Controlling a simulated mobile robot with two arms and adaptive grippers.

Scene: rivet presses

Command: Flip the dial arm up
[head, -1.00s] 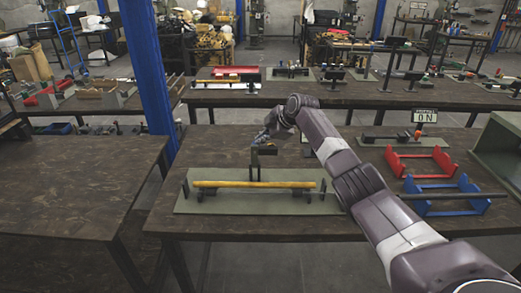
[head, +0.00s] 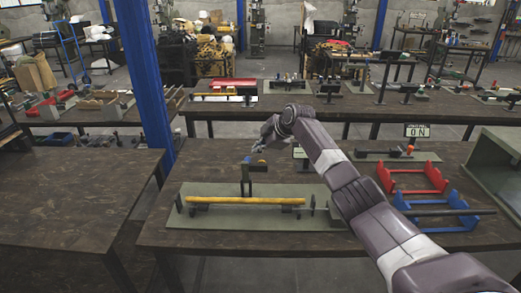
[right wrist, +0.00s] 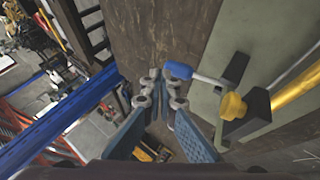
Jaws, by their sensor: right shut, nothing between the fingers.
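The dial arm is a short pale rod with a blue tip (right wrist: 179,71), seen in the right wrist view beside a yellow dial knob (right wrist: 233,106). The knob is on a dark block on the green-grey base plate (right wrist: 203,110). My right gripper (head: 256,147) is just beyond the post in the head view, shut and empty. In the right wrist view its fingertips (right wrist: 160,90) are close beside the blue tip; contact is unclear. My left gripper is not in view.
A yellow bar (head: 245,201) lies across supports on the plate. A red cradle (head: 412,178) and a blue cradle (head: 445,214) stand right of my arm. An ON sign (head: 417,131) is behind them. The left table (head: 75,185) has clear space.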

